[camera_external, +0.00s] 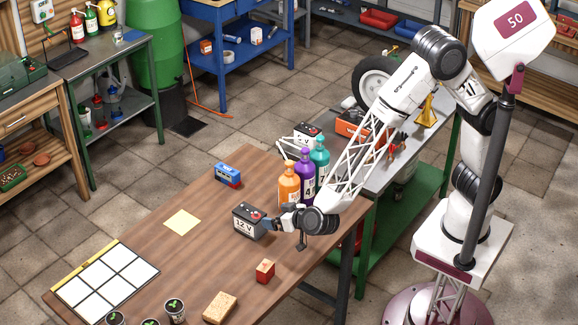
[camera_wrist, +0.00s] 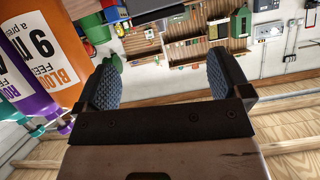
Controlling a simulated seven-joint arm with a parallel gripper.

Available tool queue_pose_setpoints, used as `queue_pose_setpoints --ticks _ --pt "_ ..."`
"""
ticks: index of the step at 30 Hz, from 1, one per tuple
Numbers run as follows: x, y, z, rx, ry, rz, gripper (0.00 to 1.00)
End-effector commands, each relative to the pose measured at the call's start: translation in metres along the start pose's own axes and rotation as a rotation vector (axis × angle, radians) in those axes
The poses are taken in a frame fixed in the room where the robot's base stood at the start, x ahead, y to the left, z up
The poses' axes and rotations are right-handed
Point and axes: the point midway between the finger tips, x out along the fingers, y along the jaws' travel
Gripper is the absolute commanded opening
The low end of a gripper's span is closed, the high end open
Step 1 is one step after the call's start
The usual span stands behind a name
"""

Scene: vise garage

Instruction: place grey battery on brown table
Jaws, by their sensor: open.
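The grey battery (camera_external: 249,222), a dark box with a white "12 V" label and a red terminal, stands upright on the brown table (camera_external: 190,268). My gripper (camera_external: 270,224) is low over the table, just right of the battery; I cannot tell whether it touches. In the wrist view my gripper (camera_wrist: 165,80) is open with nothing seen between its two dark ribbed fingers. The battery is not visible in the wrist view.
Orange (camera_external: 289,183), purple (camera_external: 303,178) and teal (camera_external: 319,158) bottles stand close behind my gripper. A blue box (camera_external: 228,174), yellow note (camera_external: 182,222), red block (camera_external: 265,271), sponge (camera_external: 220,307), white grid (camera_external: 108,281) and small pots lie around. Another battery (camera_external: 307,132) is behind.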

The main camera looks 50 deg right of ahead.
Motion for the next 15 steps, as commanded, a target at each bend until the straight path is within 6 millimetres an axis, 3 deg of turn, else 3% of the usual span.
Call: queue_pose_setpoints --ticks 6,15 --pt "-0.022 0.0 0.0 0.0 0.001 -0.001 0.96" --pt "-0.029 0.0 0.0 0.0 0.001 0.0 0.96"
